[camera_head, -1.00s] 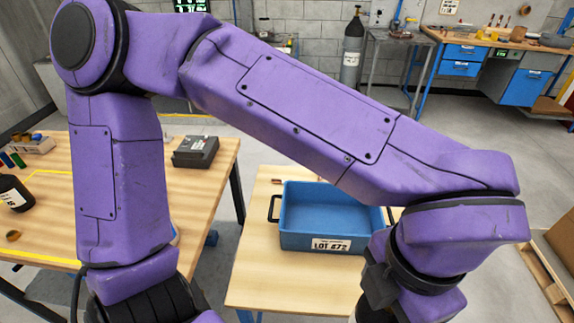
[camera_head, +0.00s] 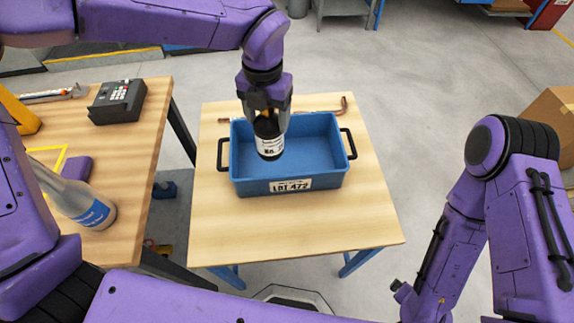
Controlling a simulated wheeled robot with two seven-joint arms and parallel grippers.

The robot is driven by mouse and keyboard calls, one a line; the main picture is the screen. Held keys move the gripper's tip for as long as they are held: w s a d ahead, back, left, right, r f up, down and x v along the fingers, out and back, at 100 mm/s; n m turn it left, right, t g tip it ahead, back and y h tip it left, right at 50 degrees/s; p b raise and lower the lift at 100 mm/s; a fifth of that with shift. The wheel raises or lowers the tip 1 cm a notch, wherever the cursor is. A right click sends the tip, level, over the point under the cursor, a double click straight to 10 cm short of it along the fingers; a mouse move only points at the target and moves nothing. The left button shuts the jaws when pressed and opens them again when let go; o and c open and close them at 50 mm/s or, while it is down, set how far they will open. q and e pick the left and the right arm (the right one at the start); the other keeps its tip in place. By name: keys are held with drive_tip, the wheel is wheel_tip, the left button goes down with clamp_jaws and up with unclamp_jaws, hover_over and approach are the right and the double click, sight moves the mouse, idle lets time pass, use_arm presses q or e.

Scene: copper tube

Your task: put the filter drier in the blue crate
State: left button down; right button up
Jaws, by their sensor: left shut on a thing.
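The blue crate (camera_head: 250,188) stands on the small wooden table, its open top toward me and a white lot label on its front. My left gripper (camera_head: 268,112) points down over the crate and is shut on the filter drier (camera_head: 269,146), a black cylinder with a white label. The drier hangs roughly upright, its lower end over the inside of the crate, left of the middle. I cannot tell how far it is from the crate floor. The gripper hides its upper part. My right arm comes down at the right, and its gripper does not show clearly.
A bent copper tube (camera_head: 333,112) lies behind the crate on the small table (camera_head: 295,228), whose front is clear. The left workbench (camera_head: 134,152) holds a grey keypad device (camera_head: 118,101) and a grey bottle with a blue label (camera_head: 79,200). A cardboard box (camera_head: 552,115) stands at right.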

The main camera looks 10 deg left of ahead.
use_arm(q)
drive_tip(key=w+a+f, duration=0.1)
drive_tip(key=w+f, duration=0.1)
drive_tip(key=f, duration=0.4)
drive_tip(key=w+a+f+p, duration=0.1)
drive_tip(key=a+f, duration=0.1)
drive_tip(key=f, duration=0.5)
drive_tip(key=shift+w+a+n, duration=0.3)
drive_tip(key=shift+w+n, duration=0.1)
drive_tip(key=shift+f, duration=0.15)
drive_tip(key=shift+f, duration=0.15)
drive_tip(key=shift+c, duration=0.5)
unclamp_jaws()
drive_tip(key=shift+s, duration=0.1)
